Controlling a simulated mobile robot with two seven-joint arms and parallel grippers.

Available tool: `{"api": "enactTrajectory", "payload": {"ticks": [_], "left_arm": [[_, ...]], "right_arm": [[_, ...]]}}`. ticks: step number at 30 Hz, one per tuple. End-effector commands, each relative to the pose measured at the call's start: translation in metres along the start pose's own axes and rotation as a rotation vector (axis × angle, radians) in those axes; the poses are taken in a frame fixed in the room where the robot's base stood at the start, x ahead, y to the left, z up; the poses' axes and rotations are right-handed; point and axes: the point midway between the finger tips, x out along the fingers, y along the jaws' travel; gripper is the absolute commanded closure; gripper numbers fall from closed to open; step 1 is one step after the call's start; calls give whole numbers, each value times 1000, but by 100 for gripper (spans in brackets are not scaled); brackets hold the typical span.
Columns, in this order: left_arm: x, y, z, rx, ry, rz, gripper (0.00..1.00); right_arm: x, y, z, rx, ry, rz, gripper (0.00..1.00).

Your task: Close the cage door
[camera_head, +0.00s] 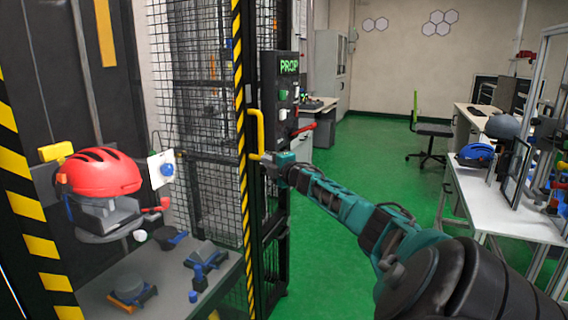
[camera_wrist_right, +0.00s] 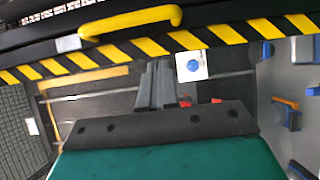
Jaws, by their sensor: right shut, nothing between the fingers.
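The cage door (camera_head: 205,110) is a black-framed wire mesh panel with a yellow-and-black striped edge and a yellow handle (camera_head: 258,135). It stands open: the tower's inside shows with no mesh in front. My right gripper (camera_head: 268,158) is at the striped edge, by the handle's lower end; I cannot tell if they touch. In the right wrist view the handle (camera_wrist_right: 130,22) lies across the top, beyond the shut, empty fingers (camera_wrist_right: 157,75), with the striped edge (camera_wrist_right: 225,33) below it. The handle is not between the fingers. My left gripper is not in view.
A red helmet (camera_head: 98,172) sits on a mount inside the tower, above a grey bench (camera_head: 225,280) with several tools. A control box (camera_head: 285,95) stands behind the door edge. A white table (camera_head: 500,205) stands at right. Green floor (camera_head: 345,165) between is clear.

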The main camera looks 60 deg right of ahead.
Motion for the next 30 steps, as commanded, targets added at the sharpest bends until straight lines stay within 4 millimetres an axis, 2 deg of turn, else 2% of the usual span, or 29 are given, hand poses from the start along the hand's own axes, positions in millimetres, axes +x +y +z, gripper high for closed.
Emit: {"api": "enactTrajectory", "payload": {"ticks": [15, 30], "left_arm": [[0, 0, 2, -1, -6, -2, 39], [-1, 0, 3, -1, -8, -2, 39]], "right_arm": [[-37, -2, 22, -1, -1, -2, 100], [-43, -2, 24, 2, 1, -3, 100]]}}
